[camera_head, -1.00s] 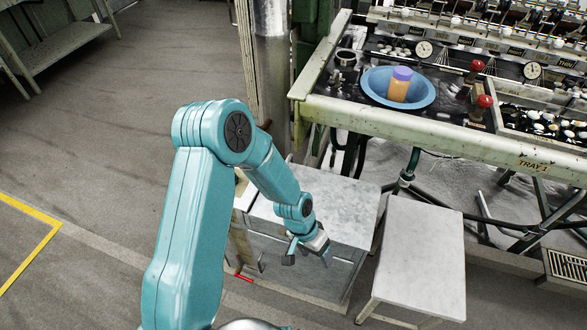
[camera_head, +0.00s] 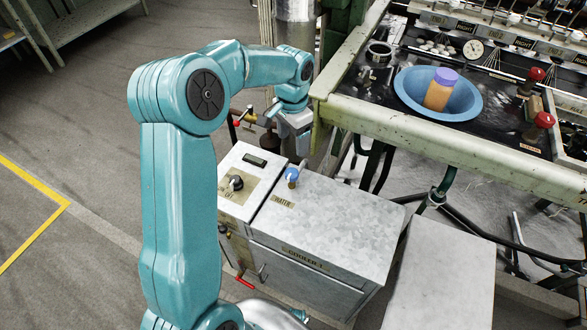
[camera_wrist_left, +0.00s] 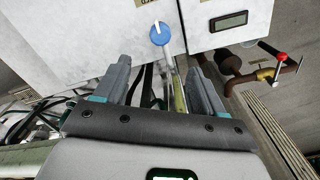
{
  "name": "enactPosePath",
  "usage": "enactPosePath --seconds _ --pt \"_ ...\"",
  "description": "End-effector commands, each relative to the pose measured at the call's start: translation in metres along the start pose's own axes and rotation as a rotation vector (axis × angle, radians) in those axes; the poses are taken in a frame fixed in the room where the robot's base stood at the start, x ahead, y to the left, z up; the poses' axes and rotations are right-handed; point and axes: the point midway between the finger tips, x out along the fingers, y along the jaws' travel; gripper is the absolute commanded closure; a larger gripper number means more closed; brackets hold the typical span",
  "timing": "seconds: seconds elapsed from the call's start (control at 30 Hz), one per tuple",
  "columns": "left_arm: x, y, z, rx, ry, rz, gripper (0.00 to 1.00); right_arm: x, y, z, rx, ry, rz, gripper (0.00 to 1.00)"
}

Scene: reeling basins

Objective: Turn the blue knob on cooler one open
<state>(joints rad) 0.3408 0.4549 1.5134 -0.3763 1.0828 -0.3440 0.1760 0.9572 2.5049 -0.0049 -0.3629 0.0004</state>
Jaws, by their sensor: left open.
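Cooler one (camera_head: 335,225) is a pale metal cabinet with "COOLER 1" on its front edge. The blue knob (camera_head: 292,174) stands on its top beside a "WATER" label. In the left wrist view the blue knob (camera_wrist_left: 160,33) is a round blue cap with a pale stem, beyond the fingertips and roughly between their lines. My left gripper (camera_head: 300,144) is above and behind the knob, apart from it. In the left wrist view its two fingers (camera_wrist_left: 158,66) are spread with nothing held between them. My right gripper is in neither view.
A black dial (camera_head: 236,183) and a small display (camera_head: 255,160) are on the cooler's left part. A red-handled brass tap (camera_head: 240,122) is behind it. The basin bench (camera_head: 430,142), with a blue bowl (camera_head: 404,94) holding an orange jar, stands close at right.

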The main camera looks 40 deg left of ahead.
Motion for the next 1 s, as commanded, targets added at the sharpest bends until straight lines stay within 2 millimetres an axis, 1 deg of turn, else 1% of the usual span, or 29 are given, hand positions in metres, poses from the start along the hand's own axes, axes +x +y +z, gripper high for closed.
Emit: enactPosePath --seconds 0.03,0.3,0.4,0.5,0.6,0.7,0.97,1.0 --pt "0.014 0.0 0.002 -0.001 -0.004 0.002 0.3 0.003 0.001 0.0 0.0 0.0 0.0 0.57" --pt "0.08 -0.001 0.004 -0.001 -0.004 0.004 0.3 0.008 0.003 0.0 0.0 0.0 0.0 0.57" --pt "0.1 -0.002 0.004 -0.003 -0.003 0.003 0.3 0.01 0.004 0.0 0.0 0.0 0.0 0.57" --pt "0.115 -0.002 0.003 -0.003 -0.002 0.002 0.3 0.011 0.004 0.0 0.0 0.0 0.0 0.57" --pt "0.125 -0.002 0.002 -0.002 -0.001 0.002 0.3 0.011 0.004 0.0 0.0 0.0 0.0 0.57" --pt "0.13 -0.003 0.001 -0.002 0.001 0.001 0.3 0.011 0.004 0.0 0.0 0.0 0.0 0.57" --pt "0.132 -0.002 -0.001 -0.002 0.001 0.001 0.3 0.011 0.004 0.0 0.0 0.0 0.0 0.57" --pt "0.132 -0.002 -0.001 -0.002 0.001 0.001 0.37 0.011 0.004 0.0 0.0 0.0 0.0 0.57"
